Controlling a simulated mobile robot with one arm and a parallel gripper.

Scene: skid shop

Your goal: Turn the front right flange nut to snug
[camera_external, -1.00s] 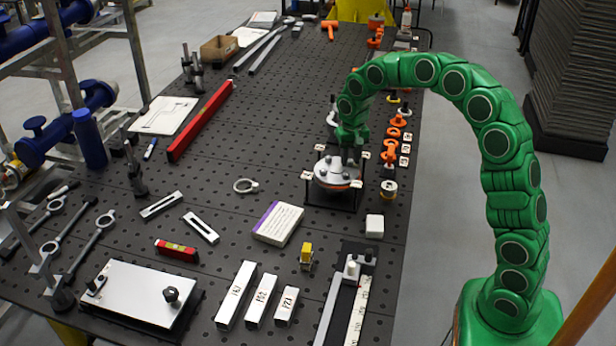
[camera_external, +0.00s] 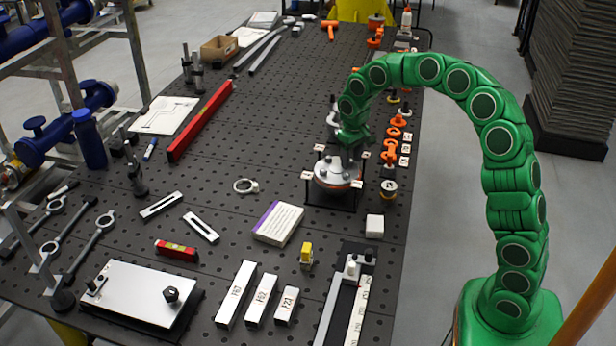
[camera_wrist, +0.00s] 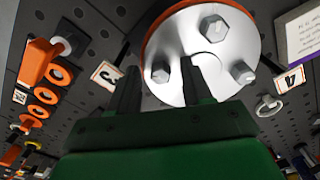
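The flange (camera_external: 333,172) is a round silver disc with an orange ring under it, on a dark stand in the external view. In the wrist view the silver flange (camera_wrist: 190,45) fills the top middle. Three hex heads show on it: an upper one (camera_wrist: 214,27), a left one (camera_wrist: 161,72) and a right one (camera_wrist: 242,72). I cannot tell which is the front right nut. My gripper (camera_wrist: 161,65) has its two dark fingers apart, with the left hex head between them in the picture; contact is unclear. In the external view my gripper (camera_external: 351,156) is over the flange's far right side.
Number cards 3 (camera_wrist: 106,75) and 4 (camera_wrist: 290,80) stand beside the flange. Orange clamps and rings (camera_external: 393,145) line the table's right edge.

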